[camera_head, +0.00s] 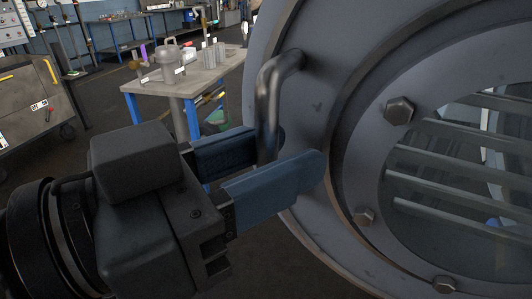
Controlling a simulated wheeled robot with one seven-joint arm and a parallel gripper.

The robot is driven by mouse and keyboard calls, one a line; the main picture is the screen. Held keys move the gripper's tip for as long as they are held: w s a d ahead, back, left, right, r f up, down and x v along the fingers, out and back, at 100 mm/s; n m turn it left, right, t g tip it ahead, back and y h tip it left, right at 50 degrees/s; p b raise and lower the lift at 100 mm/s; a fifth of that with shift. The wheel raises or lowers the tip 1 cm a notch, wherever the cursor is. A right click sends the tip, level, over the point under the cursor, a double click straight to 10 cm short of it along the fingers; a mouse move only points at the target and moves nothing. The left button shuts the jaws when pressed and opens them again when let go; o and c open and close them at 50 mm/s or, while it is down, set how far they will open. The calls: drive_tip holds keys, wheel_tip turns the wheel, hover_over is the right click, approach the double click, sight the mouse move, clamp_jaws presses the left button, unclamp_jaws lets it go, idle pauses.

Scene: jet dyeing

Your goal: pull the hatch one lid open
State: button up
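The hatch lid (310,85) is a large round grey metal disc filling the right side of the view. It has a bolted round window (460,190) with bars showing through the glass. A curved metal handle (268,100) stands out from the lid's left side. My gripper (285,158) is at the handle's lower part, with one blue finger on each side of it. A gap shows between the fingers, and the handle's lower end passes behind the near finger. I cannot tell whether the fingers touch the handle.
A workbench (205,82) with blue legs stands behind, bearing a metal pot (168,62) and small items. A grey cabinet (35,100) on wheels is at the left. More benches line the back. Dark floor between them is open.

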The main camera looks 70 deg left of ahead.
drive_tip(key=shift+s, duration=0.1)
drive_tip(key=v, duration=0.7)
drive_tip(key=shift+s+b, duration=0.25)
drive_tip(key=shift+b, duration=0.05)
drive_tip(key=shift+d, duration=0.15)
